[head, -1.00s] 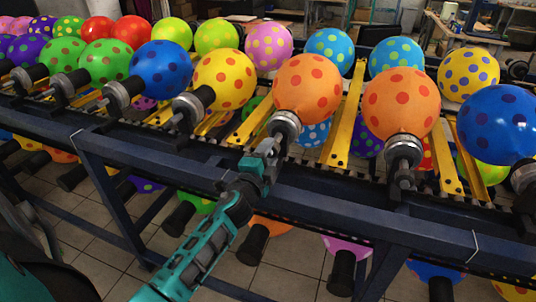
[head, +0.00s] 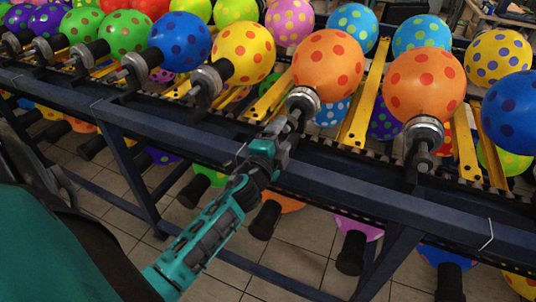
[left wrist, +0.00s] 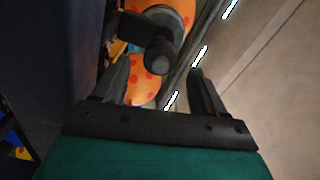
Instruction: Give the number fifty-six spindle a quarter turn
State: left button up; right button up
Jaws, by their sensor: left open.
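No spindle number is legible, so I cannot tell which one is fifty-six. My left gripper (head: 284,127) is by the spindle (head: 303,101) that bears an orange balloon with red dots (head: 328,66). In the left wrist view, the open jaws of my left gripper (left wrist: 160,84) point towards a dark spindle end (left wrist: 158,57), which shows between and slightly beyond the fingertips. I see no clear contact. Orange balloon surfaces (left wrist: 143,93) show behind it. My arm and gripper partly hide the spindle's shaft in the head view. My right gripper is not in view.
A neighbouring spindle (head: 423,132) with another orange balloon (head: 424,86) stands to the right. A yellow balloon (head: 243,52) on its spindle is to the left. The dark blue frame rail (head: 185,131) runs below the spindles. More balloons hang underneath.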

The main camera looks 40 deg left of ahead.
pick_arm(q)
jog(key=b+v, duration=0.1)
jog(key=v, duration=0.9)
jog(key=shift+f, duration=0.1)
